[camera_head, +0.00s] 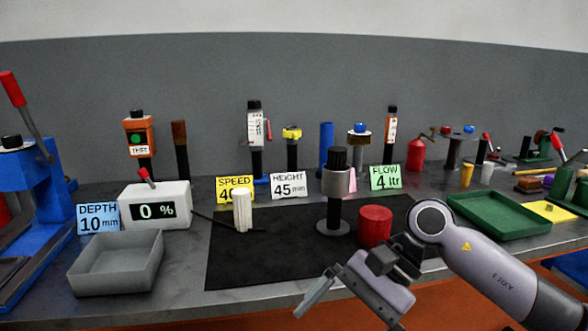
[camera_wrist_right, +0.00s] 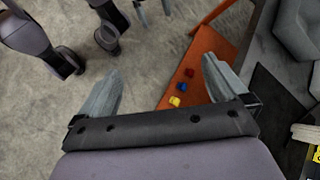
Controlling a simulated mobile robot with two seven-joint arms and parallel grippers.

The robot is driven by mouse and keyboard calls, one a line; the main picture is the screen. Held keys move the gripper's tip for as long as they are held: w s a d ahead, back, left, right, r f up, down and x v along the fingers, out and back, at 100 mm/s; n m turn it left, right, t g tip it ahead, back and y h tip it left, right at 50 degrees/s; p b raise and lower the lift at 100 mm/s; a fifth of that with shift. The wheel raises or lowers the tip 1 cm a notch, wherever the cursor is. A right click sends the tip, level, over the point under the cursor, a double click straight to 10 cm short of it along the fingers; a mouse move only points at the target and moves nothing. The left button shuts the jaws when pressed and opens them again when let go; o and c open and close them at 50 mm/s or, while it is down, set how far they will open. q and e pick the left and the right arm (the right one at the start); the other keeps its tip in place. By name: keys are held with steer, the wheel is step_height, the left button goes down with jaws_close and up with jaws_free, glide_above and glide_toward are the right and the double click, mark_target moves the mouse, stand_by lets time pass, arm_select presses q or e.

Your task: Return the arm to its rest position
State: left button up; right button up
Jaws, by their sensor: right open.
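My right arm (camera_head: 490,270) comes in from the lower right of the head view. Its gripper (camera_head: 345,305) hangs low in front of the bench's front edge, pointing down and left. In the right wrist view the two grey fingers of this gripper (camera_wrist_right: 160,75) stand wide apart with nothing between them. Beyond them lie the floor and an orange surface. My left gripper does not show in the head view. Dark arm links and small grey finger-like parts at the top of the right wrist view seem to be mine, but their opening is unclear.
The bench holds a black mat (camera_head: 260,265), a grey tray (camera_head: 115,265), a black-topped post (camera_head: 338,190), a red cylinder (camera_head: 375,226) and a green tray (camera_head: 498,215). Small coloured blocks (camera_wrist_right: 180,87) lie on the lower orange surface (camera_wrist_right: 215,45). The floor (camera_wrist_right: 165,40) beside it looks clear.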

steer(key=s+a+r+m+t+y+p, duration=0.1)
steer(key=s+a+r+m+y+p, duration=0.2)
steer(key=a+m+y, duration=0.65)
steer(key=w+d+f+m+t+y, duration=0.15)
steer(key=d+m+t, duration=0.25)
steer(key=m+t, duration=0.6)
steer(key=w+d+r+m+t, duration=0.1)
steer(key=w+d+m+t, duration=0.3)
steer(key=m, duration=1)
steer(key=s+d+f+m+t+h+p, duration=0.1)
steer(key=d+f+m+t+h, duration=0.2)
steer(key=d+f+m+h, duration=0.45)
steer(key=s+d+f+m+t+h, duration=0.25)
steer(key=f+m+h, duration=0.3)
steer(key=m, duration=0.55)
steer(key=s+d+f+m+g+h, duration=0.2)
steer(key=s+d+f+m+g, duration=0.1)
steer(key=s+f+m, duration=0.2)
steer(key=s+d+f+m+g+h+p, duration=0.1)
steer(key=s+d+f+m+g+h, duration=0.1)
steer(key=s+f+m, duration=0.4)
step_height(320, 180, down, 3)
steer(key=shift+s+d+f+g, duration=0.15)
steer(key=shift+s+d+g, duration=0.35)
steer(key=shift+g, duration=0.25)
